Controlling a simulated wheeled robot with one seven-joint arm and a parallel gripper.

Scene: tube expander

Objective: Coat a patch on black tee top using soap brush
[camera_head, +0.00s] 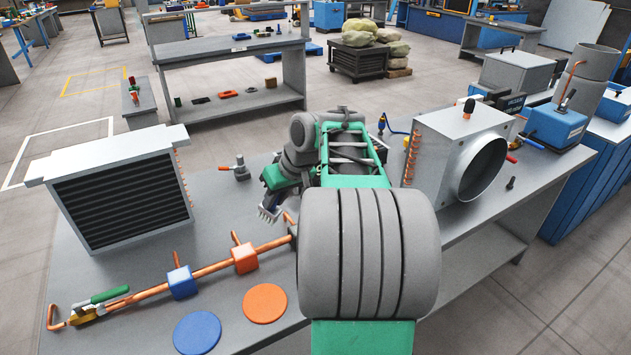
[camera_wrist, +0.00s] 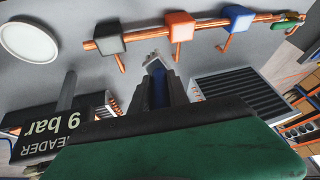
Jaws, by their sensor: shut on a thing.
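The black tee (camera_wrist: 107,39) is a dark block on a copper pipe (camera_wrist: 146,33), with a stub beside it, at the upper left of the wrist view. In the head view my arm mostly hides it. The soap brush (camera_head: 268,212) has a blue body and pale bristles. My gripper (camera_wrist: 160,92) is shut on the brush, which also shows in the wrist view (camera_wrist: 157,76). In the head view the brush is above the bench, behind the pipe. The bristles look apart from the black tee. No coating on its top can be made out.
The orange tee (camera_head: 245,258) and blue tee (camera_head: 181,282) sit along the pipe, with a green-handled tool (camera_head: 105,299) at its left end. Orange (camera_head: 264,303) and blue (camera_head: 197,333) discs lie in front. A finned unit (camera_head: 120,190) stands left, a ducted box (camera_head: 450,150) right.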

